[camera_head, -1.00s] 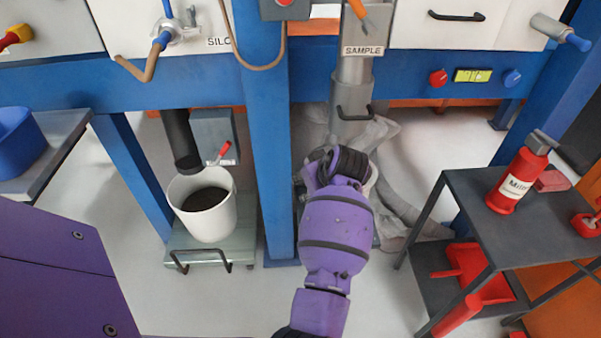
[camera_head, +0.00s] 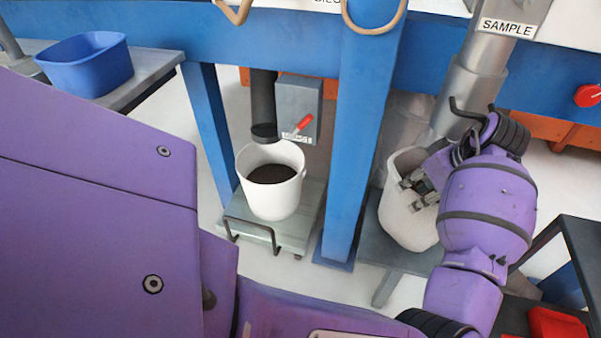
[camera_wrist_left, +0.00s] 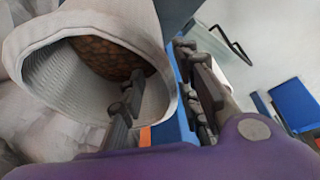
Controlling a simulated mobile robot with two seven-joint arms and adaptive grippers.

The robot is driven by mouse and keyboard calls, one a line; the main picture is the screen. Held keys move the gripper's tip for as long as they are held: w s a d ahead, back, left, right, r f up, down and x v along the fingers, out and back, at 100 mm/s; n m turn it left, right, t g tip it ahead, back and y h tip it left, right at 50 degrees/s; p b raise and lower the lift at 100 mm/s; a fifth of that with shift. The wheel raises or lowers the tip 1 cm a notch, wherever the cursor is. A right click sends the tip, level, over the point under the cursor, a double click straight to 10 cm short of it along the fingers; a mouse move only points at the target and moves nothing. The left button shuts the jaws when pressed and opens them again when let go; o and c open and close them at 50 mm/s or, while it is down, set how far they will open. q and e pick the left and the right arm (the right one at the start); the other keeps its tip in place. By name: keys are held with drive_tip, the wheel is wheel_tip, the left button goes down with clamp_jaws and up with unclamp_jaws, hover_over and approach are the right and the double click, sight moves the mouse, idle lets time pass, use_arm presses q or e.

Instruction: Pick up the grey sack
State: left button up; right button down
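The grey sack (camera_head: 403,222) is pale, open-topped and stands upright beside the blue post, below the SAMPLE pipe. In the left wrist view the sack (camera_wrist_left: 85,28) has a thick rolled rim and brown grainy contents. My left gripper (camera_head: 413,190) is at its rim, on the right side in the head view. In the wrist view the left gripper (camera_wrist_left: 163,95) is open, with one finger inside the mouth and the other outside, so the rim lies between them. My arm hides part of the sack. My right gripper is not in view.
A white bucket (camera_head: 268,205) with dark contents stands on a platform (camera_head: 252,232) left of the blue post (camera_head: 358,140). The SAMPLE pipe (camera_head: 474,85) hangs close above the sack. A blue bin (camera_head: 88,68) sits on a side table. A dark shelf (camera_head: 590,245) stands at right.

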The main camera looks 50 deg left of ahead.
use_arm(q)
drive_tip(key=b, duration=0.2)
hover_over(397, 217)
drive_tip(key=f, duration=0.6)
drive_tip(key=shift+w+a+f, duration=0.1)
drive_tip(key=shift+w, duration=0.1)
drive_tip(key=shift+c, duration=0.4)
clamp_jaws()
drive_tip(key=shift+r, duration=0.2)
drive_tip(key=shift+w+r, duration=0.15)
